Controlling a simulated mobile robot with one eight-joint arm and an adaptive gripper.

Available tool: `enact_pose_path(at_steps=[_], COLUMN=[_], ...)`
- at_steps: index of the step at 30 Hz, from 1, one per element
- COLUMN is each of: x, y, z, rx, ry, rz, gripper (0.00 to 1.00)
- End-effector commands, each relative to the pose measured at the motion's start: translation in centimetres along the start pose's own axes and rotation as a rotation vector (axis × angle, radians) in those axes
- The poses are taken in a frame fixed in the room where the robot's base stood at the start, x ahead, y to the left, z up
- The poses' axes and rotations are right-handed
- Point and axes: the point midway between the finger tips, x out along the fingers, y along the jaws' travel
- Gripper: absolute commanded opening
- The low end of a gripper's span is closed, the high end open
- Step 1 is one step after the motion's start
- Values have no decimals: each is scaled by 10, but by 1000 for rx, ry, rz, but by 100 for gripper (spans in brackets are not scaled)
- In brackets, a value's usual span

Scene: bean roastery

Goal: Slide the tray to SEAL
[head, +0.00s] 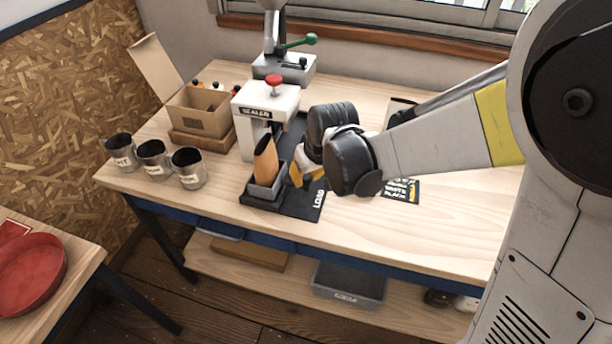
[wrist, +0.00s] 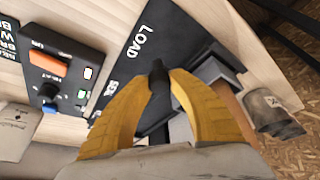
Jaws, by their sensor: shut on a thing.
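The grey tray (head: 262,191) sits on the black track (head: 302,205), at the end near the table's front edge, and holds an upright brown bag (head: 265,160). The word LOAD shows on the track beside the tray. My gripper (head: 296,178) is at the tray's right side. In the wrist view, my gripper's yellow fingers (wrist: 158,78) are shut on a dark upright handle, and the bag (wrist: 237,108) is partly hidden behind a finger. A second, partly hidden word shows further along the track. The white sealer (head: 262,112) with a red knob stands behind the tray.
Several labelled metal cups (head: 153,160) stand left of the tray, with an open cardboard box (head: 203,108) behind them. A press with a green-knobbed lever (head: 287,66) stands at the back. A control box (wrist: 62,75) with an orange switch lies beside the track.

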Motion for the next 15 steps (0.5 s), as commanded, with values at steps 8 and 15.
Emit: enact_pose_path(at_steps=[8, 15], x=[6, 17], y=[14, 44], z=[-13, -42], rx=[3, 2], ry=[1, 1], rz=[1, 1], gripper=[0, 0])
